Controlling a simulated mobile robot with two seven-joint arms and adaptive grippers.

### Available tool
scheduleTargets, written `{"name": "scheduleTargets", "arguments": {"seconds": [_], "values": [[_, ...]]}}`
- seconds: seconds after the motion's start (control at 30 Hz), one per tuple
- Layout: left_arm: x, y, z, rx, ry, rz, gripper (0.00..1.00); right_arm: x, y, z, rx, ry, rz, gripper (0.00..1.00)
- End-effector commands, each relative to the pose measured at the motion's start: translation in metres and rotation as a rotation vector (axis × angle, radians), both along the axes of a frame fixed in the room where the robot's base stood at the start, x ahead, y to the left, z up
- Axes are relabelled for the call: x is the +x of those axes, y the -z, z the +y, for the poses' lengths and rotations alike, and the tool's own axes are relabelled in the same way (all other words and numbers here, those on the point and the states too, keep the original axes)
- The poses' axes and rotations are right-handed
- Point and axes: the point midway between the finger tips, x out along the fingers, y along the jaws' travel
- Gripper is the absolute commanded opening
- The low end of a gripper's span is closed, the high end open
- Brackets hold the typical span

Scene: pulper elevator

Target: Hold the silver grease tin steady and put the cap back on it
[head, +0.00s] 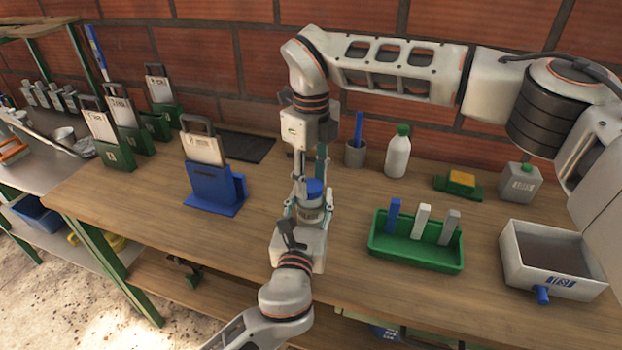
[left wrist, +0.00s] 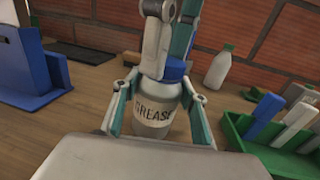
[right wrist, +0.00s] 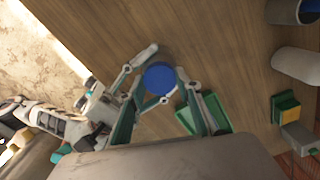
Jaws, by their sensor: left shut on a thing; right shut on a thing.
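The silver grease tin (left wrist: 153,112) stands upright on the wooden table, its label facing my left wrist camera; it also shows in the head view (head: 311,214). My left gripper (left wrist: 158,103) is shut on the tin's body, a finger on each side. The blue cap (head: 314,187) is at the top of the tin, and shows from above in the right wrist view (right wrist: 159,77). My right gripper (head: 311,186) comes down from above and is shut on the cap. Its fingers partly hide the cap and tin mouth in the left wrist view, so I cannot tell whether the cap is seated.
A green tray (head: 415,256) with blue, white and grey blocks stands close to the right. A blue holder (head: 214,189) with a clipboard stands to the left. Behind are a grey cup (head: 355,154) and a white bottle (head: 397,157). A grey bin (head: 553,285) is at far right.

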Motion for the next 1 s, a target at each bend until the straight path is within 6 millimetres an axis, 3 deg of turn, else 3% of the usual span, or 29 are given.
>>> {"name": "scheduleTargets", "arguments": {"seconds": [0.03, 0.07, 0.1, 0.13, 0.57, 1.0], "values": [[0.000, 0.000, 0.000, 0.000, 0.000, 0.000, 0.00, 0.000, 0.000, 0.000, 0.000, 0.000, 0.000, 0.08], [0.000, 0.000, 0.000, 0.000, 0.000, 0.000, 0.00, 0.000, 0.000, 0.000, 0.000, 0.000, 0.000, 0.39], [0.000, 0.000, 0.000, 0.000, 0.000, 0.000, 0.00, 0.000, 0.000, 0.000, 0.000, 0.000, 0.000, 0.49], [0.000, 0.000, 0.000, 0.000, 0.000, 0.000, 0.00, 0.000, 0.000, 0.000, 0.000, 0.000, 0.000, 0.53], [0.000, 0.000, 0.000, 0.000, 0.000, 0.000, 0.00, 0.000, -0.007, 0.000, 0.000, 0.000, -0.001, 0.53], [0.000, 0.000, 0.000, 0.000, 0.000, 0.000, 0.00, 0.001, -0.087, 0.000, 0.000, 0.001, -0.004, 0.53]]}}
